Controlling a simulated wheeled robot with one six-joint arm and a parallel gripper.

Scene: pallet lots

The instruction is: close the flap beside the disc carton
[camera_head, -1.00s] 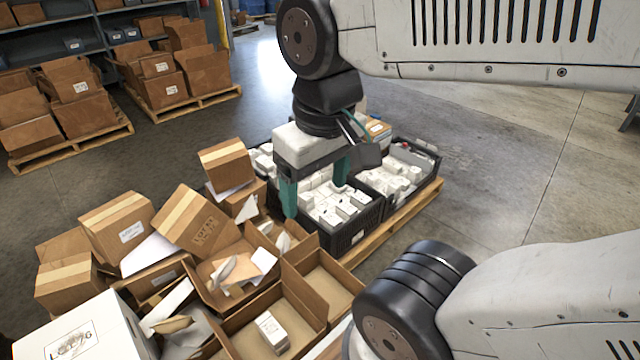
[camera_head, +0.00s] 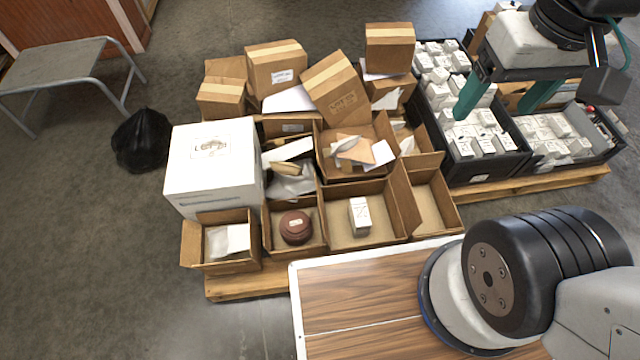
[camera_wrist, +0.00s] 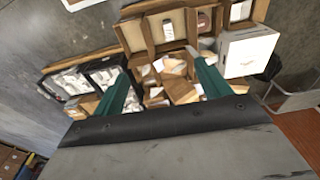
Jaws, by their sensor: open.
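The disc carton (camera_head: 270,240) is an open brown carton holding a dark red disc (camera_head: 295,226) with a small label. To its left is a smaller open carton (camera_head: 225,264) with white paper inside; its left flap (camera_head: 189,243) stands outward. To its right is an open carton (camera_head: 368,240) holding a small white box (camera_head: 360,215). Upright cardboard walls separate them. My gripper (camera_head: 494,112) is open and empty above the black crates, well to the right of the disc carton. In the wrist view, its fingers (camera_wrist: 158,62) are spread, with the cartons beyond, near the top.
A large white box (camera_head: 213,165) stands behind the left cartons. Closed boxes (camera_head: 335,88) are piled at the back. A black bag (camera_head: 141,140) and metal stool (camera_head: 60,66) stand on the otherwise clear left floor.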

